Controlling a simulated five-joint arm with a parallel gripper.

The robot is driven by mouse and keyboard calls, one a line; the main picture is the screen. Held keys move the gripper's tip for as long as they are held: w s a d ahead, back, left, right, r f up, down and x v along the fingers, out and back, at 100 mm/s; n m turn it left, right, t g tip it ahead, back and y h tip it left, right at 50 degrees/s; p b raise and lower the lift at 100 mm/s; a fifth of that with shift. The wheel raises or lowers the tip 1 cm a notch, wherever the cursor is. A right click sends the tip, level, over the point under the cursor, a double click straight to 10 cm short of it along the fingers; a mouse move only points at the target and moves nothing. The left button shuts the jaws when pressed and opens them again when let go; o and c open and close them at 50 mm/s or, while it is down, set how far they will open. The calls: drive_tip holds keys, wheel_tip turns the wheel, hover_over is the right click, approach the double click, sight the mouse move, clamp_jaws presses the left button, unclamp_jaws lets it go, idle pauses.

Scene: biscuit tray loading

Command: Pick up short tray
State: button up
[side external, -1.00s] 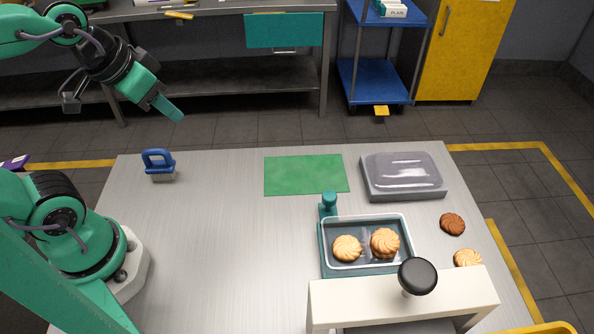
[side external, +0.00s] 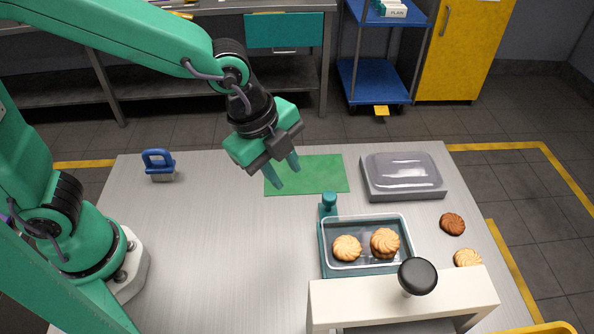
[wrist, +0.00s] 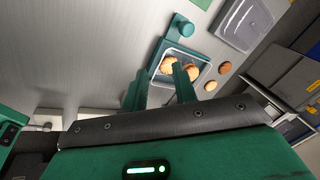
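A short clear tray with a pale rim (side external: 366,230) sits in a teal holder (side external: 323,246) on the metal table, right of centre. It holds swirled golden biscuits; the right ones look stacked. The tray also shows in the wrist view (wrist: 191,52), partly hidden behind a finger. The holder has an upright teal knob (side external: 329,200) at its back left corner. My gripper (side external: 287,176) is open and empty, above the table near the green mat, up and left of the tray. Its two teal fingers (wrist: 160,78) stand apart in the wrist view.
A cream frame with a black knob (side external: 417,274) stands close in front of the tray. A grey lidded box (side external: 402,192) lies behind it. A dark biscuit (side external: 452,224) and a pale one (side external: 467,258) lie right. A green mat (side external: 322,176) and blue-handled brush (side external: 159,164) lie left.

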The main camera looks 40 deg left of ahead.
sight(329, 259)
drive_tip(key=s+d+f+m+g, duration=0.1)
drive_tip(key=s+d+f+m, duration=0.1)
drive_tip(key=d+f+m, duration=0.4)
drive_tip(key=d+m, duration=0.1)
drive_tip(key=d, duration=0.3)
drive_tip(key=shift+s+f+m, duration=0.2)
drive_tip(key=shift+m, duration=0.2)
drive_tip(key=shift+f, duration=0.1)
drive_tip(key=shift+x, duration=1.2)
drive_tip(key=shift+f, duration=0.1)
drive_tip(key=shift+x, duration=2.5)
clamp_jaws()
